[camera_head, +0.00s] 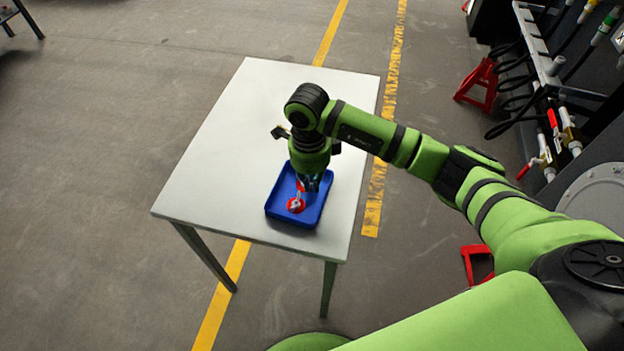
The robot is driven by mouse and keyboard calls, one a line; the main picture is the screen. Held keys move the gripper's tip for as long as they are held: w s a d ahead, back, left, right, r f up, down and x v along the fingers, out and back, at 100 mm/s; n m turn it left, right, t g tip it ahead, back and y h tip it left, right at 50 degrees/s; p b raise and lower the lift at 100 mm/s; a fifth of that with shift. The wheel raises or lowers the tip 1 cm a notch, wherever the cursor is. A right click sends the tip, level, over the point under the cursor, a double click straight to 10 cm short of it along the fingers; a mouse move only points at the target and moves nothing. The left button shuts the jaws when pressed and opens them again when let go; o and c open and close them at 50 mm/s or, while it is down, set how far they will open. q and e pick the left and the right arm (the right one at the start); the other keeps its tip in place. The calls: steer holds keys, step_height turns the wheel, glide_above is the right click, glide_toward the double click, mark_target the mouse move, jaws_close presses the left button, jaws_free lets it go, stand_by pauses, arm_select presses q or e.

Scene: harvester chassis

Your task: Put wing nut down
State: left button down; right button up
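A blue tray (275,205) stands on the white table. A small red piece with a pale metallic middle (296,205) lies in the tray's near part; it may be a wing nut, but it is too small to be sure. A second bit of red (299,186) shows just beyond it, partly hidden by my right gripper. My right gripper (309,184) points down into the tray, close beside the red pieces. Its fingers are dark and small, so I cannot tell whether they are open or hold anything. My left gripper is out of view.
The white table (225,130) is bare around the tray, with most free room to the left and back. Dark machinery with hoses and valves (550,75) stands at the right. A red stand (480,85) is on the floor beside it.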

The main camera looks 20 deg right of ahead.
steer(key=shift+o, duration=0.4)
steer(key=shift+r, duration=0.2)
steer(key=shift+w+r, duration=0.1)
steer(key=shift+r, duration=0.25)
step_height(320, 180, up, 11)
steer(key=b, duration=0.1)
steer(key=shift+w+a+r+b, duration=0.15)
steer(key=shift+b, duration=0.15)
